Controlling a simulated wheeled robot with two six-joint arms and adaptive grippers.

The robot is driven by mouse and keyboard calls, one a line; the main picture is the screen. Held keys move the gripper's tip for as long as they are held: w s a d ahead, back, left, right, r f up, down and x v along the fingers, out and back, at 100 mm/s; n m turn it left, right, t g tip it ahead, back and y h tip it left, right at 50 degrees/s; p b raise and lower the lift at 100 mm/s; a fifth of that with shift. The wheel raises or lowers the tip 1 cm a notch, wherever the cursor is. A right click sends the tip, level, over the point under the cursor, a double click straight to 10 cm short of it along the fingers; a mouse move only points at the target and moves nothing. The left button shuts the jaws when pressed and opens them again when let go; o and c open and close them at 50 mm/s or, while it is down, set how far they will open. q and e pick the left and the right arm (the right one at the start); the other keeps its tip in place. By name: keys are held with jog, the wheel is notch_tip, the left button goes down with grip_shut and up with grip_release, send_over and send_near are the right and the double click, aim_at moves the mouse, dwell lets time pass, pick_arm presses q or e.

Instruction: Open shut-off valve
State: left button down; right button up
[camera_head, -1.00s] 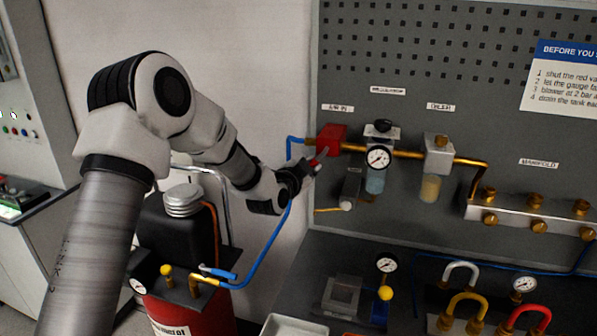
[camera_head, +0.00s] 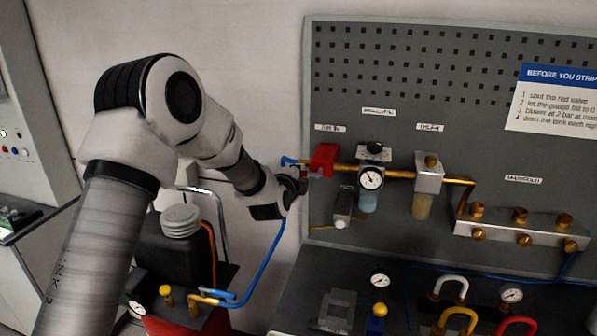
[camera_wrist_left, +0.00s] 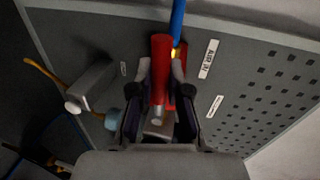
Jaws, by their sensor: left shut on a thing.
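The shut-off valve (camera_head: 324,160) is a red block at the left end of the brass pipe, under the small "AIR IN" label. My left gripper (camera_head: 303,173) is just left of the valve and shut on its red handle. In the left wrist view the red handle (camera_wrist_left: 161,65) runs between the two fingers of the gripper (camera_wrist_left: 160,92), with its pale metal end near the palm. The handle looks roughly in line with the blue hose (camera_wrist_left: 177,20) there. In the head view the fingers mostly hide the handle. My right gripper is in neither view.
A gauge (camera_head: 371,177) with regulator and an oiler (camera_head: 428,175) sit right of the valve. A grey fitting (camera_head: 344,206) hangs below it. A blue hose (camera_head: 262,268) runs down to the tank.

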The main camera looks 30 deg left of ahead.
pick_arm(q)
jog(key=shift+r+m, duration=0.3)
dwell(0.4)
jog(key=c, duration=1.1)
grip_release()
jog(key=shift+w, duration=0.1)
jog(key=shift+a+f, duration=0.1)
jog(key=shift+f, duration=0.05)
jog(key=v, duration=1.2)
jog(key=shift+w, duration=0.1)
